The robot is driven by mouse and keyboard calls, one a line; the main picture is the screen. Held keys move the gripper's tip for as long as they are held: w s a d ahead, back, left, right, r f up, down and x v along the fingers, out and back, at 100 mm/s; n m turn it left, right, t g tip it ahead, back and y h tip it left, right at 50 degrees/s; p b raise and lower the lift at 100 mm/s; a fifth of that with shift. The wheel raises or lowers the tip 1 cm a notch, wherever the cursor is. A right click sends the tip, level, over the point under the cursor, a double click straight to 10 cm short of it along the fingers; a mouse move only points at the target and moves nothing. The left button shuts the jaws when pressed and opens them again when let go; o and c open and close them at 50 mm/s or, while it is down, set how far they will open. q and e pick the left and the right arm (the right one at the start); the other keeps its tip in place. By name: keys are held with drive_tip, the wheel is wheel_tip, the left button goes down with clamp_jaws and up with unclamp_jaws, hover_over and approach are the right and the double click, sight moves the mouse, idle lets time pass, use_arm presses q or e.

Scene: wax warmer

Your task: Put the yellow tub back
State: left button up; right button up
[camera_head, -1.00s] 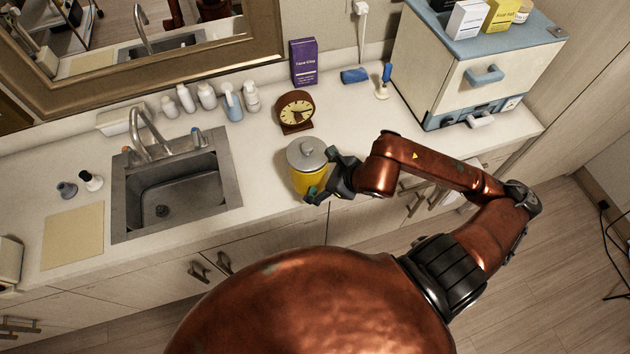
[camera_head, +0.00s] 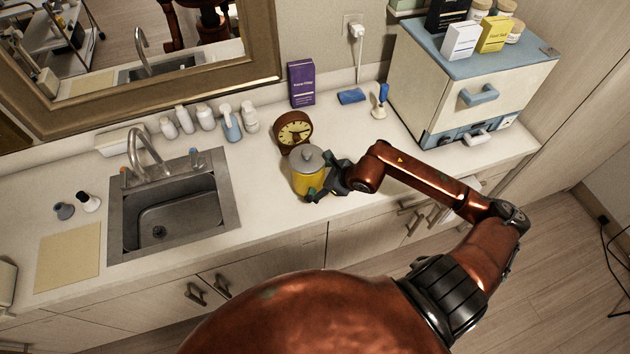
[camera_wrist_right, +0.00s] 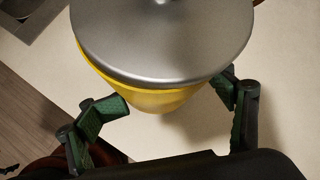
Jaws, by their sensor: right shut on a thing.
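The yellow tub (camera_head: 308,181) has a grey metal lid with a knob and looks upright. It is over the counter's front part, just in front of the round brown clock (camera_head: 293,131). My right gripper (camera_head: 323,188) is shut on the tub from its right side. In the right wrist view the tub (camera_wrist_right: 150,98) sits between the green-padded fingers of the gripper (camera_wrist_right: 178,98), its lid covering much of the picture. I cannot tell whether the tub's base touches the counter. My left gripper is not in view.
A purple box (camera_head: 301,83) stands behind the clock. A sink (camera_head: 175,205) and several bottles are to the left. A white and blue cabinet (camera_head: 470,90) with boxes on top stands at the right.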

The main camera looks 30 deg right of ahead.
drive_tip(key=shift+w+d+f, duration=0.15)
drive_tip(key=shift+w+f, duration=0.1)
drive_tip(key=shift+w, duration=0.25)
drive_tip(key=shift+f, duration=0.4)
wheel_tip(320, 180, down, 2)
drive_tip(key=shift+f+p, duration=0.2)
drive_tip(key=shift+p, duration=0.2)
drive_tip(key=shift+f, duration=0.15)
drive_tip(key=o, duration=2.3)
drive_tip(key=shift+f, duration=0.15)
